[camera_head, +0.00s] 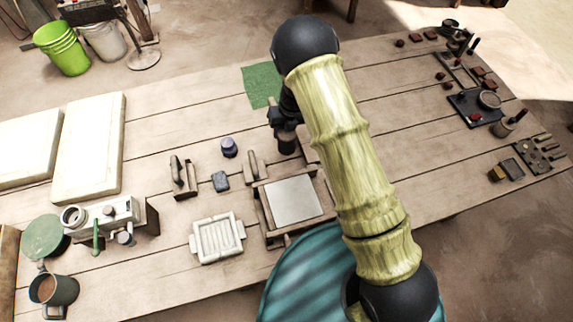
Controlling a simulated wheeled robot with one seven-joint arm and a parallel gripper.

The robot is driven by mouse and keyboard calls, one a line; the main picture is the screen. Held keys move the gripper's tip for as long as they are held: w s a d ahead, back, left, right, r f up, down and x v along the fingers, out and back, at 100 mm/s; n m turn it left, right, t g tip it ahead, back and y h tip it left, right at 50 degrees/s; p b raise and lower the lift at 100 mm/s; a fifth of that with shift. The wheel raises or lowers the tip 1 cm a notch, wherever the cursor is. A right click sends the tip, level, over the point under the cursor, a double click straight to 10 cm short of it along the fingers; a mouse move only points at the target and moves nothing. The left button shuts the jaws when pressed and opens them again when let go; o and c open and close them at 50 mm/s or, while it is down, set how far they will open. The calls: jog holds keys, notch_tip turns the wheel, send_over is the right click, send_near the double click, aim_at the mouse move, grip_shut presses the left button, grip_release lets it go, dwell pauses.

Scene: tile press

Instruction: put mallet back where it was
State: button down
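My gripper (284,122) is over the middle of the wooden table (165,145), just in front of the green cloth (261,84). It is dark and partly covered by my arm, so its finger gap does not show clearly. A dark brown, round block (287,144) is right under the fingers and could be the mallet's head. I cannot tell whether it is held or whether it touches the table. No other thing can be clearly made out as the mallet.
A wooden frame with a pale panel (293,200) and a white ribbed tray (217,239) lie in front. Small trays and tools crowd the right end.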

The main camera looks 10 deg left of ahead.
dwell(0.3)
jog(key=x, duration=0.3)
jog(key=d+p+x, duration=0.1)
jog(key=x, duration=0.2)
jog(key=shift+w+d+f, duration=0.1)
jog(key=shift+w+f, duration=0.05)
jog(key=shift+w, duration=0.05)
jog(key=shift+d+x, duration=0.2)
jog(key=shift+x, duration=0.7)
jog(key=shift+d+x, duration=0.2)
jog(key=shift+x, duration=0.75)
jog(key=shift+w+f, duration=0.1)
jog(key=shift+f, duration=0.05)
jog(key=c, duration=1.3)
grip_release()
jog(key=shift+o, duration=0.2)
jog(key=b+v, duration=0.1)
jog(key=v, duration=1.1)
